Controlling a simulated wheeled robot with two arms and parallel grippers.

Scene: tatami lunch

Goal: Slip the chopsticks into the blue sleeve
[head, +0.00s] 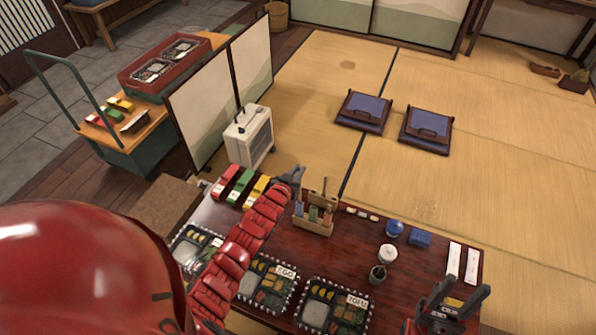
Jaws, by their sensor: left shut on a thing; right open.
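A wooden holder (313,222) stands near the far edge of the dark red table and carries several small coloured sleeves. A thin dark stick rises above the holder's right part. My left gripper (294,174) is just left of and above the holder. It is shut on what seem to be the chopsticks, thin and mostly hidden; whether they touch the sleeve I cannot tell. My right gripper (457,298) is open and empty at the table's lower right.
Red, green and yellow boxes (241,187) lie left of my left gripper. Lunch trays (335,306) line the near side. A cup (377,274), white jar (387,254), blue pot (394,228), blue box (420,238) and white packets (453,258) stand right of the holder.

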